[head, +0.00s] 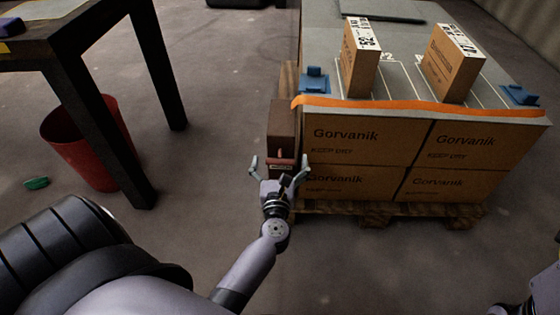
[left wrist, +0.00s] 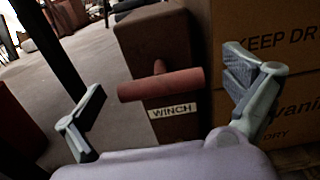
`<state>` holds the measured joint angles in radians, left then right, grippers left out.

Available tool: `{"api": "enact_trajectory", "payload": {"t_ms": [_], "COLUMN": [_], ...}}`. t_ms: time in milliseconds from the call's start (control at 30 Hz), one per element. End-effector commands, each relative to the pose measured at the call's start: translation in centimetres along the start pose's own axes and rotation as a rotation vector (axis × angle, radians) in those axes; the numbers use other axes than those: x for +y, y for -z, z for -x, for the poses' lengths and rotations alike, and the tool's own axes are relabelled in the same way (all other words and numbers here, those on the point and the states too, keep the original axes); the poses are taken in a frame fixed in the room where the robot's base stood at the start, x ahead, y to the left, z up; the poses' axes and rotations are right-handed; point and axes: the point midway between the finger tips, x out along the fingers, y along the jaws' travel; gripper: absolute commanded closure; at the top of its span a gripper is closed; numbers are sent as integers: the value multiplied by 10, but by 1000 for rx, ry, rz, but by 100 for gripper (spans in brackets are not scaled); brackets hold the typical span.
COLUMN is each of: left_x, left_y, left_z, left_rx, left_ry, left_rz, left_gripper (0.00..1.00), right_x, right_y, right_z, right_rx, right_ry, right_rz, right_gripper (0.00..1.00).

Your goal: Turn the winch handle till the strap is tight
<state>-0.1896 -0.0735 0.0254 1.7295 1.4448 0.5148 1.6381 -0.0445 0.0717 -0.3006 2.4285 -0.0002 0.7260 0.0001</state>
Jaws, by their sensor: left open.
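The winch is a brown box (head: 283,120) at the left front corner of the pallet load, and its body also shows in the left wrist view (left wrist: 155,40) with a "WINCH" label. Its red T-shaped handle (left wrist: 162,85) lies level in the left wrist view; in the head view the handle (head: 283,154) is small. My left gripper (head: 279,165) is open, with one finger on each side of the handle and apart from it. The orange strap (head: 420,105) runs over the top front edge of the cartons and looks slightly wavy. My right gripper does not show.
Gorvanik cartons (head: 365,145) stand on a wooden pallet (head: 390,212), with two small boxes (head: 362,57) (head: 453,62) and blue corner pieces (head: 315,82) (head: 520,95) on top. A dark table (head: 60,40) and a red bin (head: 85,145) stand at left.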

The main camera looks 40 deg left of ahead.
Motion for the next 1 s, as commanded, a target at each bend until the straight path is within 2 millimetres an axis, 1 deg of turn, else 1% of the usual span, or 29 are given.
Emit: {"api": "enact_trajectory", "payload": {"t_ms": [100, 800, 1000], "left_x": [0, 0, 0], "left_y": [0, 0, 0], "left_z": [0, 0, 0], "left_rx": [0, 0, 0], "left_ry": [0, 1, 1], "left_rz": [0, 0, -10], "left_gripper": [0, 47, 47], "right_x": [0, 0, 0], "right_y": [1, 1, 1], "right_z": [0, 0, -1], "right_rx": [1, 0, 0], "right_ry": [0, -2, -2], "right_rz": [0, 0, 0], "right_gripper": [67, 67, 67]}}
